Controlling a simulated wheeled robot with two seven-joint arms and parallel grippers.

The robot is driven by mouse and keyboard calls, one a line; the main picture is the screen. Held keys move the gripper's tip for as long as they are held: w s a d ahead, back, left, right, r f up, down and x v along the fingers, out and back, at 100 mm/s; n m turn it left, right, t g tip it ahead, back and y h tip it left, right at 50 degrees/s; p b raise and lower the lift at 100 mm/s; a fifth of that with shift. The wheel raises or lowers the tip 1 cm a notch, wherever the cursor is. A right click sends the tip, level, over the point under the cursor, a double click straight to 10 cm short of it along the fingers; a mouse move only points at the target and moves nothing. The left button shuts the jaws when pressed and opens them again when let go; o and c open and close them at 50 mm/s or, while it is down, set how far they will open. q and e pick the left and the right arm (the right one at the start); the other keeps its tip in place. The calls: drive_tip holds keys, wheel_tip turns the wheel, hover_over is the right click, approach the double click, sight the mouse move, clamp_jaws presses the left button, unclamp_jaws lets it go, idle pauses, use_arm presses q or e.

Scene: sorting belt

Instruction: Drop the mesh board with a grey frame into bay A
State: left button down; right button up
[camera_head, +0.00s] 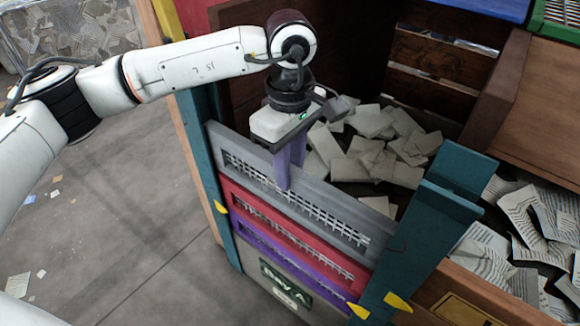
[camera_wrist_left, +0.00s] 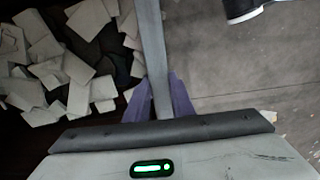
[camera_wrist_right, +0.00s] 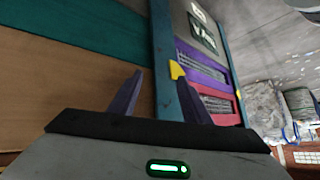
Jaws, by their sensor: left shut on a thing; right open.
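The mesh board with a grey frame (camera_head: 325,217) lies across the front of bay A (camera_head: 285,275), between two teal posts. It is the top board, directly above a red-framed board (camera_head: 290,232) and a purple-framed one (camera_head: 295,258). My left gripper (camera_head: 287,172) is shut on its top edge, left of its middle. In the left wrist view, the board's grey edge (camera_wrist_left: 153,50) runs between the purple fingers (camera_wrist_left: 160,97). Whether it rests fully on the red board is hard to tell. My right gripper (camera_wrist_right: 165,98) is open and empty, near a teal post and the purple-framed board's end.
Paper pieces (camera_head: 375,150) lie in the wooden bay behind the boards. The teal post (camera_head: 425,235) stands at the right, with yellow tabs (camera_head: 398,302) low down. More printed papers (camera_head: 535,225) lie in the neighbouring bay. Floor at the left is mostly clear.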

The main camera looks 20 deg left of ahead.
drive_tip(key=shift+f, duration=0.1)
use_arm(q)
drive_tip(key=shift+f+b, duration=0.6)
drive_tip(key=shift+f, duration=0.1)
drive_tip(key=c, duration=1.5)
unclamp_jaws()
drive_tip(key=shift+o, duration=0.2)
use_arm(e)
drive_tip(key=shift+f, duration=0.45)
use_arm(q)
drive_tip(key=shift+r, duration=0.25)
wheel_tip(320, 180, up, 10)
drive_tip(key=p, duration=0.2)
drive_tip(key=shift+p, duration=0.3)
use_arm(e)
drive_tip(key=shift+s+d+r+t, duration=0.15)
drive_tip(key=shift+d+r, duration=0.1)
drive_tip(key=shift+r, duration=0.25)
drive_tip(key=shift+s+d+r+t, duration=0.1)
drive_tip(key=shift+d+r+t, duration=0.1)
drive_tip(key=shift+r, duration=0.3)
